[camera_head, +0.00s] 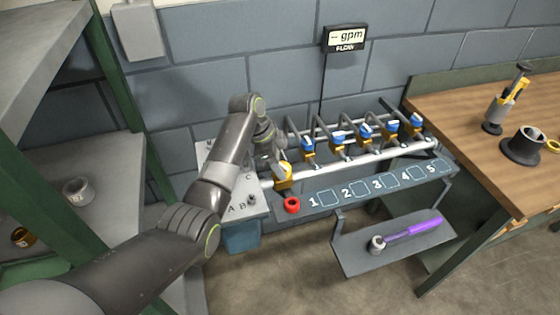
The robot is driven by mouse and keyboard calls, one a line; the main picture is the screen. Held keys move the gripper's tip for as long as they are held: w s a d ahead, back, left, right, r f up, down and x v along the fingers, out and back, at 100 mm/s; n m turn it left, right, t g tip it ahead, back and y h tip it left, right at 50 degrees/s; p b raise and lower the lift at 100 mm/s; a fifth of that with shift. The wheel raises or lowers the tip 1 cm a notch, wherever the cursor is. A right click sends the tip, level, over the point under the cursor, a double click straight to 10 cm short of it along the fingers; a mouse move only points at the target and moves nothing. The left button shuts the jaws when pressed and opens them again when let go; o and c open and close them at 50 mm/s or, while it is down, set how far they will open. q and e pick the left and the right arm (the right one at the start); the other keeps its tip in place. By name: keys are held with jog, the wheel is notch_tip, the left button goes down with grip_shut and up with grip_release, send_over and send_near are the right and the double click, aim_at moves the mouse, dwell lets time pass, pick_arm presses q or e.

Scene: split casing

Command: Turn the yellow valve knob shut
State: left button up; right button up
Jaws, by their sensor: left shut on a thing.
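The yellow valve knob (284,181) sits at the left end of the grey pipe manifold, near the wall. My left arm reaches in from the lower left, and my left gripper (280,166) points down at the knob from above. It is shut on the knob, and its fingers hide the knob's upper part. The knob's exact turn angle is too small to tell. My right gripper is not in view.
Several blue-topped valves (364,131) stand along the manifold, right of the knob. A red ring (292,205) lies by the numbered panel (383,185). A flow display (345,38) hangs on the wall. A lower tray (395,256) holds a purple-handled tool (413,229). A wooden bench (465,110) stands right, shelving left.

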pick_arm(q)
jog(key=m+g, duration=0.1)
jog(key=m, duration=0.1)
jog(key=shift+w+m+b, duration=0.1)
jog(key=shift+m+b, duration=0.2)
jog(key=shift+b, duration=0.1)
jog(key=shift+m+g+y+b, duration=0.3)
jog(key=shift+m+g+b, duration=0.25)
jog(key=shift+m, duration=0.65)
jog(key=o, duration=1)
